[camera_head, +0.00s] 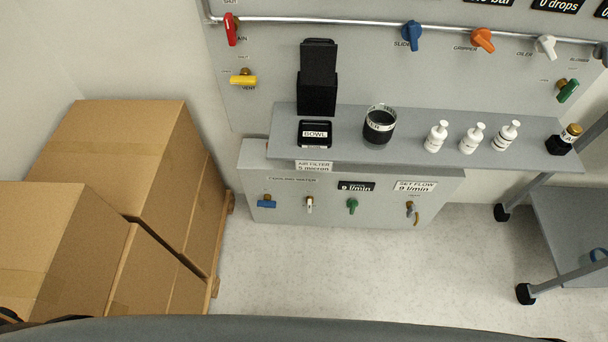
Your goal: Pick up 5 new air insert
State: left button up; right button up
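A grey shelf (230,154) on the wall panel carries several small items. A label reading "AIR FILTER 5 micron" (314,166) is on its front edge at the left. Above the label is a black tray marked "BOWL" (315,134), and a tall black open-topped holder (317,95) stands behind it. Three small white bottle-shaped pieces, the left one (436,137), the middle one (472,138) and the right one (506,135), stand on the right half. I cannot tell which thing is the air insert. Neither gripper is in view.
A dark cup (379,124) with a pale rim and a small black jar (564,140) share the shelf. Coloured valve handles, such as the red one (231,29), line the panel. Cardboard boxes (113,146) fill the left; a grey cart (570,220) stands right. Floor between is clear.

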aim_at(437, 136)
jog(key=l, duration=0.45)
jog(key=k+l, duration=0.15)
jog(key=l, duration=0.7)
jog(key=k, duration=0.05)
